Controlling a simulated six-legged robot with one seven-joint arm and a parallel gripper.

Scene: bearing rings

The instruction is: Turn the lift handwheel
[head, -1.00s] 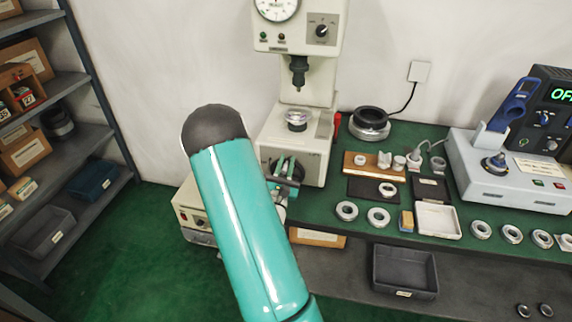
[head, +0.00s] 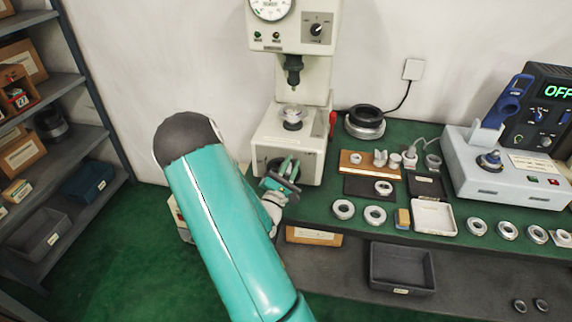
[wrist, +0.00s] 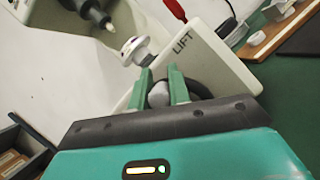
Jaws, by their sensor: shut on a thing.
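The lift handwheel is a dark round rim (wrist: 201,89) on the front of the pale tester base, beside the word LIFT in the wrist view. A grey rounded handle (wrist: 158,94) shows between the two green fingers of my gripper (wrist: 160,82). My gripper is shut on this handle. In the head view my gripper (head: 284,170) is at the front of the tester base (head: 312,160), and it and my arm hide much of the wheel. The white round stage (head: 292,117) sits on top of the base, under the dark indenter (head: 293,72), with a gap between.
A red lever (head: 332,123) stands at the base's right side. To the right, the green bench holds several bearing rings (head: 375,215), a white tray (head: 433,217) and a grey device (head: 505,170). A shelf rack (head: 85,90) stands at left. Green floor lies open between.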

